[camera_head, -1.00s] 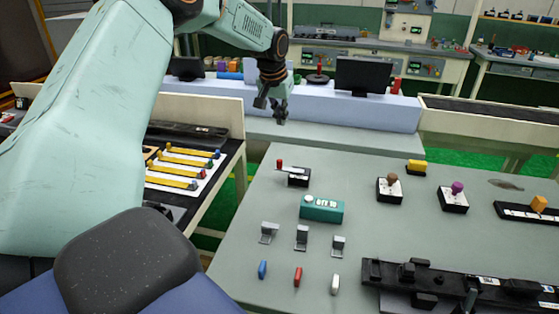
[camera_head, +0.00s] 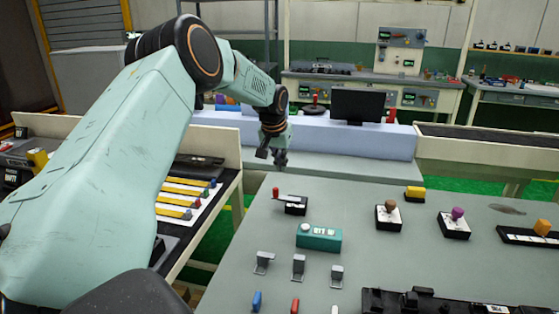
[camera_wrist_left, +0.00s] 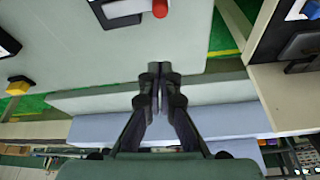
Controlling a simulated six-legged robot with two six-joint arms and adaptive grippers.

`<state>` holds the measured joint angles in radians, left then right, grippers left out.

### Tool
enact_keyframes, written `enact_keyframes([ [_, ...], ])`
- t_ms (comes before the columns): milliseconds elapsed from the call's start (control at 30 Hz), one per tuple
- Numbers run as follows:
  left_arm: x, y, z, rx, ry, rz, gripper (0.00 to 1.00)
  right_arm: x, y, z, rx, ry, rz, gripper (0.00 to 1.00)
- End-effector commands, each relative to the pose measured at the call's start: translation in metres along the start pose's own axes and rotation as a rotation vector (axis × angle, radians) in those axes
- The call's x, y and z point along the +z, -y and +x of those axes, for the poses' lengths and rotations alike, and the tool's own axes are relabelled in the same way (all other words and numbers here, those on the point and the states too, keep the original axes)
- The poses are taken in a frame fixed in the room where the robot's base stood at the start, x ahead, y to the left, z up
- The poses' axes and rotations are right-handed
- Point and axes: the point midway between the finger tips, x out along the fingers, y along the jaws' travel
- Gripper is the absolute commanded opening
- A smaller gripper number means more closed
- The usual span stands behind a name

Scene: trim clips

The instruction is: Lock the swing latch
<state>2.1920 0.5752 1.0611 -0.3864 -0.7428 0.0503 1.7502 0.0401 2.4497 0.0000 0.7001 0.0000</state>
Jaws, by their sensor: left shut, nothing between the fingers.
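The swing latch (camera_head: 294,206) is a small black-and-white block with a red-tipped handle, at the far left part of the grey table. In the left wrist view its red handle (camera_wrist_left: 160,9) and its base (camera_wrist_left: 122,10) show at the top edge, cut off by the frame. My left gripper (camera_head: 272,156) hangs beyond the table's far edge, above and slightly left of the latch in the picture, apart from it. In the left wrist view the fingers of my left gripper (camera_wrist_left: 159,75) are together and empty. My right gripper is not in view.
A teal box (camera_head: 319,238) sits in front of the latch, with several small grey brackets nearer. Brown-knobbed (camera_head: 388,217) and purple-knobbed (camera_head: 454,225) blocks stand to the right. A side bench with yellow bars (camera_head: 180,200) lies left. The table around the latch is mostly clear.

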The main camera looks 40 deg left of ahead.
Motion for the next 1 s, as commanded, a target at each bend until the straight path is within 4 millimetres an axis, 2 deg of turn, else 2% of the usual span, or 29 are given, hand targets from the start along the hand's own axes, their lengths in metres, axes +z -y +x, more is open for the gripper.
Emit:
enact_keyframes([
  [100,0.001,0.001,0.022,-0.003,0.002,0.000,0.00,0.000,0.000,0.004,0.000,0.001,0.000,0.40],
  [400,0.001,0.000,0.058,-0.001,0.001,0.001,0.00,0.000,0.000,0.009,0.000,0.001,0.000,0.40],
  [1000,0.036,0.000,0.042,0.000,0.001,-0.002,0.00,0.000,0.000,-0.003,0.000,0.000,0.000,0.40],
])
